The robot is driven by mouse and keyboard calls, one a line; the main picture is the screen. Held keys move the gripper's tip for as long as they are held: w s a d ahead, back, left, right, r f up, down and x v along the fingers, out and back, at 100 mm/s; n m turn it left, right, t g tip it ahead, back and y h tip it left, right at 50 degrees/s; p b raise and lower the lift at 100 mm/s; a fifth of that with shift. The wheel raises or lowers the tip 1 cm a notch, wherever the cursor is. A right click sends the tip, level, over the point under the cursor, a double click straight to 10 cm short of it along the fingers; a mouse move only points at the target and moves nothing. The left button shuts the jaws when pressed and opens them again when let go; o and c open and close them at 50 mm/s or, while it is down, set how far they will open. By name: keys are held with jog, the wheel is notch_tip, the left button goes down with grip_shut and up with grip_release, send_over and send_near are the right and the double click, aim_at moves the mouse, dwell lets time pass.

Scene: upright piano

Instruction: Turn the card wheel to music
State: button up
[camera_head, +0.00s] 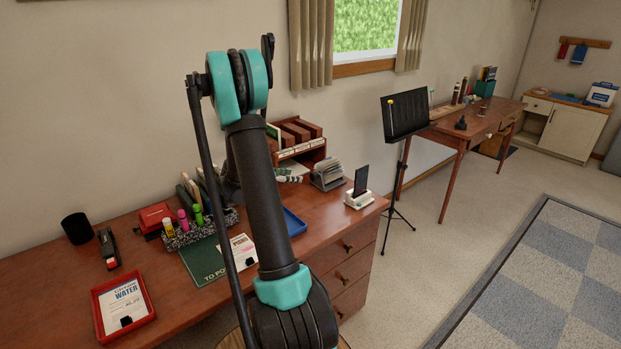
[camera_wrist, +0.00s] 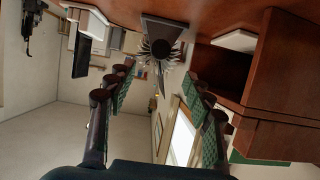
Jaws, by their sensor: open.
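The card wheel (camera_head: 328,176) is a rotary card file with a grey stand and a fan of cards, on the wooden desk near its right end. In the wrist view, which looks upside down, the card wheel (camera_wrist: 161,48) shows with its cards fanned out, ahead of and between my fingertips. My gripper (camera_wrist: 160,80) is open and empty, apart from the wheel. In the head view my own arm hides most of my gripper. The writing on the cards is too small to read.
A wooden organizer (camera_head: 300,140) stands close left of the wheel, and a phone on a white dock (camera_head: 359,190) stands close right. A blue tray (camera_head: 294,222) lies in front. A pen holder (camera_head: 200,228) and red tray (camera_head: 123,307) are further left. A music stand (camera_head: 405,115) stands beyond the desk.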

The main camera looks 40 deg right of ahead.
aim_at(311, 176)
jog(key=x, duration=1)
jog(key=shift+d+f, duration=0.15)
jog(key=shift+d, duration=0.05)
jog(key=shift+c, duration=0.3)
jog(key=c, duration=1.1)
jog(key=shift+w, duration=0.1)
jog(key=n+g, duration=0.1)
jog(key=n, duration=0.1)
jog(key=shift+w+n+g, duration=0.15)
jog(key=shift+n+g, duration=0.15)
jog(key=shift+g, duration=0.1)
jog(key=shift+w+a+f+n+g+h, duration=0.15)
jog(key=shift+n+g, duration=0.2)
jog(key=shift+n, duration=0.25)
jog(key=shift+d+n+g+h, duration=0.15)
jog(key=shift+n+g, duration=0.2)
jog(key=shift+n, duration=0.25)
jog(key=n+g, duration=0.1)
jog(key=n, duration=0.1)
jog(key=n+g+h, duration=0.1)
jog(key=n, duration=0.2)
jog(key=shift+w+a+f+h, duration=0.1)
jog(key=shift+w+f+h, duration=0.1)
jog(key=shift+h, duration=0.1)
jog(key=shift+g, duration=0.3)
